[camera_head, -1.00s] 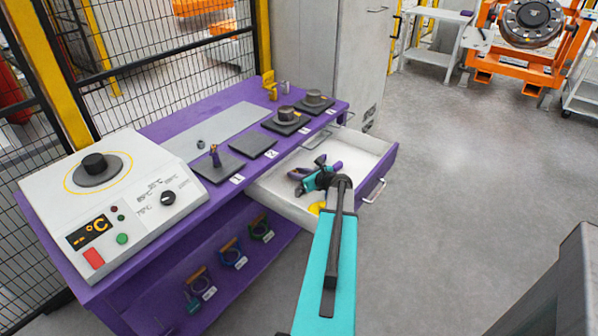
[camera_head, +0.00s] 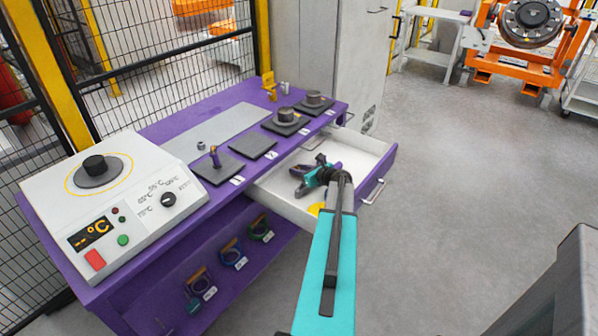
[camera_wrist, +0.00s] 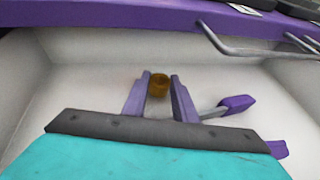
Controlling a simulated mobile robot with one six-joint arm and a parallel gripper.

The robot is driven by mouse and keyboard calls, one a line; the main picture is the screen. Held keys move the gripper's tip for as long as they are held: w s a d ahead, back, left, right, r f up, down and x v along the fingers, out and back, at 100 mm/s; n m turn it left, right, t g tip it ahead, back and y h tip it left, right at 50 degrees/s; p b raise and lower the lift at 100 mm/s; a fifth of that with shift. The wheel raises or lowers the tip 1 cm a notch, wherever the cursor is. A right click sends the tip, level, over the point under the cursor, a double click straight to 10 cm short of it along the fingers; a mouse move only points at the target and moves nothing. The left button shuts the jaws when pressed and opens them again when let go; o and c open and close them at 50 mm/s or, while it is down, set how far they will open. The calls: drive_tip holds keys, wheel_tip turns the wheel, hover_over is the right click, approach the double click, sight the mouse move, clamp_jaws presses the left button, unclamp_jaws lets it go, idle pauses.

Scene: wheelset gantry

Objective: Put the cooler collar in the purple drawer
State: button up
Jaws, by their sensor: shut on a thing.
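The purple drawer (camera_head: 374,186) is pulled out from the purple bench, with a purple front and a pale interior. My gripper (camera_head: 302,180) is down inside it, seen from above and partly covered by my arm. In the wrist view my gripper (camera_wrist: 159,80) has its two purple fingers closed on a small amber-brown cylinder, which I take for the cooler collar (camera_wrist: 158,87). The pale drawer floor shows around it. I cannot tell whether the collar touches the floor. In the head view the collar is not clearly visible.
A purple-handled tool (camera_wrist: 236,105) lies in the drawer, right of the fingers. The bench top holds a heater unit (camera_head: 100,200) and dark plates (camera_head: 253,148). Open floor lies to the right.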

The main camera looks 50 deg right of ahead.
drive_tip(key=shift+d+f, duration=0.1)
drive_tip(key=shift+f, duration=0.5)
drive_tip(key=shift+f, duration=0.2)
drive_tip(key=o, duration=1)
drive_tip(key=shift+o, duration=0.2)
drive_tip(key=shift+r, duration=0.2)
drive_tip(key=b+v, duration=0.1)
drive_tip(key=v, duration=0.9)
drive_tip(key=shift+s, duration=0.4)
drive_tip(key=shift+s+a+r, duration=0.25)
drive_tip(key=shift+s+r, duration=0.05)
drive_tip(key=shift+s, duration=0.2)
drive_tip(key=shift+r, duration=0.1)
